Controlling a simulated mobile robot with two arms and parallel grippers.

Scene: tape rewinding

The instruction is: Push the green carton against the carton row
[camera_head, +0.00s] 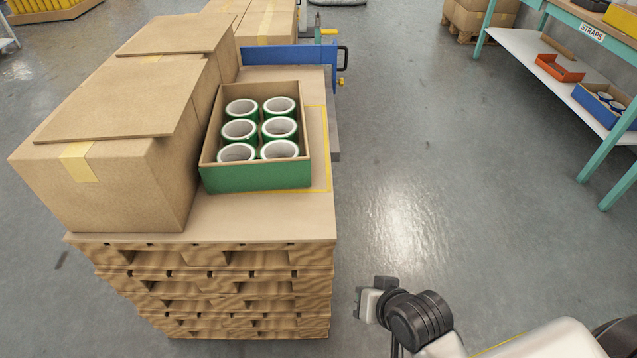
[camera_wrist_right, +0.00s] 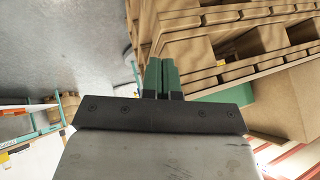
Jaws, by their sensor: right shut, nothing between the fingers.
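The green carton (camera_head: 262,177) is an open tray with a green front, brown inner walls and several white-cored green tape rolls (camera_head: 279,128). It stands on a board (camera_head: 270,219) on stacked pallets. The carton row (camera_head: 125,165) of brown boxes is directly to its left; I cannot tell whether they touch. My right gripper (camera_head: 362,303) is below and right of the green carton, beside the pallets' front right corner, apart from both. In the right wrist view its green fingers (camera_wrist_right: 161,78) are together and empty. My left gripper is not in view.
A yellow line (camera_head: 328,150) marks the board's right side. A blue bar with a black handle (camera_head: 344,57) stands behind the green carton. The stacked pallets (camera_head: 215,285) are below. A shelf (camera_head: 560,75) stands at the right. The floor between is clear.

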